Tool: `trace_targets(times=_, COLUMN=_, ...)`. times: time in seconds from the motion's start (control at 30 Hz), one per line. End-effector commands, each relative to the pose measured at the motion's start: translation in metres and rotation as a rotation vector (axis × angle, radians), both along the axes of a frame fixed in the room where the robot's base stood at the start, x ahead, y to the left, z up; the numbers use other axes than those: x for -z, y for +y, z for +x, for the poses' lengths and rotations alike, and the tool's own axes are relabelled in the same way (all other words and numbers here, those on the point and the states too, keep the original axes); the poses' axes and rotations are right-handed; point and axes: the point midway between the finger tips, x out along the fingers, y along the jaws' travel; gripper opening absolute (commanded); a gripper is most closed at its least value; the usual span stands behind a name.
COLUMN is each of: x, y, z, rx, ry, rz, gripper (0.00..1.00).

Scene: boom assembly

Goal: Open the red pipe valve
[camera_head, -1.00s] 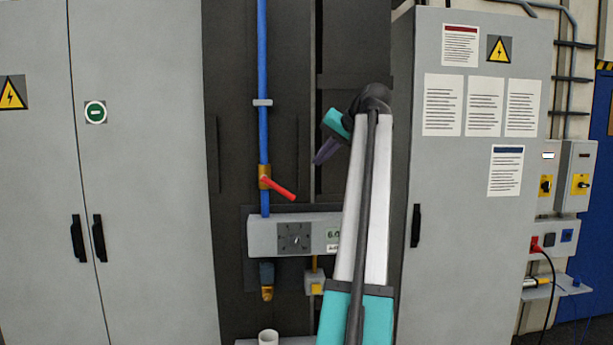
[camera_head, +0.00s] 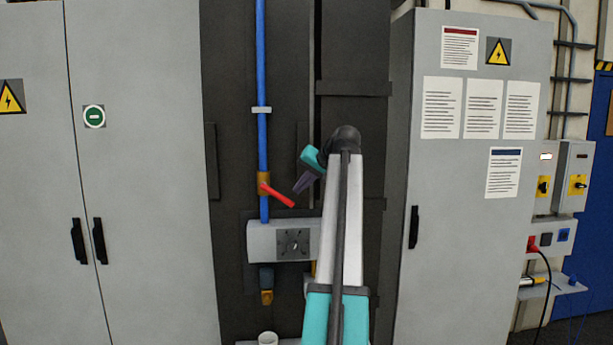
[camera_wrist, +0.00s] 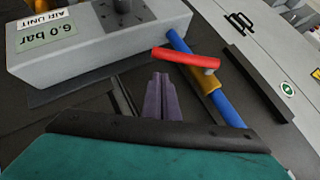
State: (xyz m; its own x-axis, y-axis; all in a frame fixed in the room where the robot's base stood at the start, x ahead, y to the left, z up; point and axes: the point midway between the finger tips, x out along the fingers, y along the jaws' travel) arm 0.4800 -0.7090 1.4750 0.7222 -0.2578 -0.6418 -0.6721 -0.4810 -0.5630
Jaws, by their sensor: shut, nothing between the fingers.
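The red valve handle (camera_head: 277,195) slants down to the right from a brass valve body (camera_head: 263,183) on the blue vertical pipe (camera_head: 262,60). My gripper (camera_head: 300,187) is just right of the handle's free end, with its dark fingers pointing down and left. In the wrist view the red handle (camera_wrist: 185,59) lies just beyond the tips of my shut fingers (camera_wrist: 160,80), with the brass valve body (camera_wrist: 205,85) and blue pipe (camera_wrist: 223,108) to the right. The fingers are closed and empty. I cannot tell whether they touch the handle.
A grey air unit box (camera_head: 262,240) with a dial (camera_head: 294,245) sits below the valve. Grey cabinets stand at the left (camera_head: 140,170) and right (camera_head: 460,200). Dark panels back the pipe.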

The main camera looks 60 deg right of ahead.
Motion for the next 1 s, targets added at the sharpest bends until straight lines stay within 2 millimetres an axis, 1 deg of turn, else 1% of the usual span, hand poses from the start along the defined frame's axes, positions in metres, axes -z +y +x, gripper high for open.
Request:
trace_targets(times=0.03, x=0.003, y=0.004, z=0.001, rx=-0.001, ry=0.001, rz=0.001, gripper=0.0)
trace_targets(times=0.2, x=0.014, y=0.009, z=0.007, rx=-0.001, ry=0.0, rz=0.001, gripper=0.0)
trace_targets(times=0.4, x=0.02, y=0.011, z=0.01, rx=-0.001, ry=0.001, rz=0.0, gripper=0.0)
trace_targets(times=0.8, x=0.022, y=0.011, z=0.01, rx=0.0, ry=0.0, rz=0.0, gripper=0.0)
trace_targets(times=1.0, x=0.023, y=0.009, z=0.007, rx=0.004, ry=-0.006, rz=0.005, gripper=0.0)
